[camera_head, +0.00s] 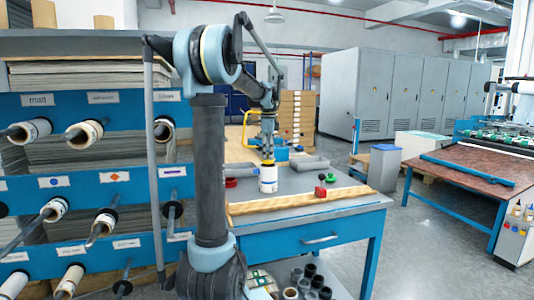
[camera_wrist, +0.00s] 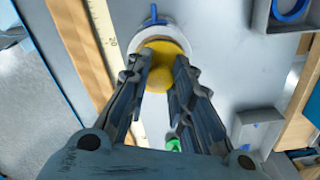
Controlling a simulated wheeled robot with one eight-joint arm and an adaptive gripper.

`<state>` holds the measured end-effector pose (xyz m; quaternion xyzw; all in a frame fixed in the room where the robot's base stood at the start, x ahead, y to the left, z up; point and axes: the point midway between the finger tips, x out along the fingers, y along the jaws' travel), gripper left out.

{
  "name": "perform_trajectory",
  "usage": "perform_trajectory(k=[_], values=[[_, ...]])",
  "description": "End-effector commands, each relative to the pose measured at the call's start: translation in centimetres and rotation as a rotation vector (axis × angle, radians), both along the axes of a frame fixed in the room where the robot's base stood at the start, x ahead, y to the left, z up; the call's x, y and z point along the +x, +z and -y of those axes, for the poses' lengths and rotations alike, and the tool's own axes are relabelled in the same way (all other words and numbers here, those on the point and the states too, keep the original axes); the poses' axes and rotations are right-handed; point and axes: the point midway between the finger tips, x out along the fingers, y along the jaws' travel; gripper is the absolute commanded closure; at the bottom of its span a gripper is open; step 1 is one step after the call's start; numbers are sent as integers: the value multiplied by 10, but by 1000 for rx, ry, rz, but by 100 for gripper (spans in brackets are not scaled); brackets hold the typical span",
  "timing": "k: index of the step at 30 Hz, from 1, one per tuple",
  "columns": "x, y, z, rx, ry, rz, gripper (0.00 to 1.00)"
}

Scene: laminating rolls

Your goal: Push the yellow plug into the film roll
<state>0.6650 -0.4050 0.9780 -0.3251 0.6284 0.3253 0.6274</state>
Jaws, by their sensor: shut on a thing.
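The film roll (camera_head: 268,182) stands upright on the grey table, a short white cylinder with a printed label. The yellow plug (camera_head: 268,163) is at its top end, right under my gripper (camera_head: 267,153). In the wrist view, the yellow plug (camera_wrist: 168,46) lies between my fingertips (camera_wrist: 164,62), over the pale round end of the roll (camera_wrist: 146,34). My gripper is shut on the plug. The fingers hide part of it, and I cannot tell how deep it sits in the roll. More yellow shows lower down between the fingers.
Red plugs (camera_head: 320,191) and a green plug (camera_head: 331,178) are right of the roll, another red piece (camera_head: 231,183) left. A grey trough (camera_head: 309,163) stands behind. A wooden strip (camera_head: 300,199) runs along the front edge. A rack of rolls (camera_head: 85,185) stands at left.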

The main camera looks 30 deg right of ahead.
Motion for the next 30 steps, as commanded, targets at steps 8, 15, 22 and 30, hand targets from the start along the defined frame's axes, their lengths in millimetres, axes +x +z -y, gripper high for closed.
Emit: perform_trajectory(k=[8, 15, 22, 30], values=[[0, -9, 0, 0, -1, 0, 97], [0, -17, 1, 0, -1, 0, 97], [0, -23, 1, 0, -1, 0, 97], [-1, -27, 1, 0, -1, 0, 97]])
